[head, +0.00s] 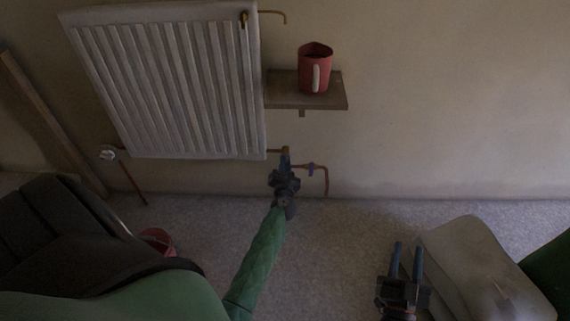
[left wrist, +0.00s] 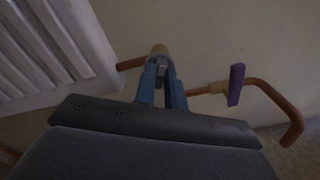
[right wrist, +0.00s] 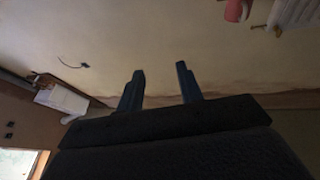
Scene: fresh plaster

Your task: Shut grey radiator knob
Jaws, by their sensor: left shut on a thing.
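The grey radiator knob (left wrist: 162,68) sits at a brass-coloured valve body on the copper pipe at the radiator's lower right. My left gripper (head: 285,165) is at this valve, and in the left wrist view its blue fingers (left wrist: 162,80) are closed around the grey knob. In the head view the gripper mostly hides the knob. The white ribbed radiator (head: 180,85) hangs on the wall. My right gripper (head: 406,255) is open and empty over the floor, well to the right.
A purple lever (left wrist: 236,84) is on the pipe just right of the knob; it also shows in the head view (head: 310,168). A red mug (head: 315,68) stands on a wall shelf (head: 306,101). A white round knob (head: 108,153) is at the radiator's lower left. A red bucket (head: 157,240) stands on the floor.

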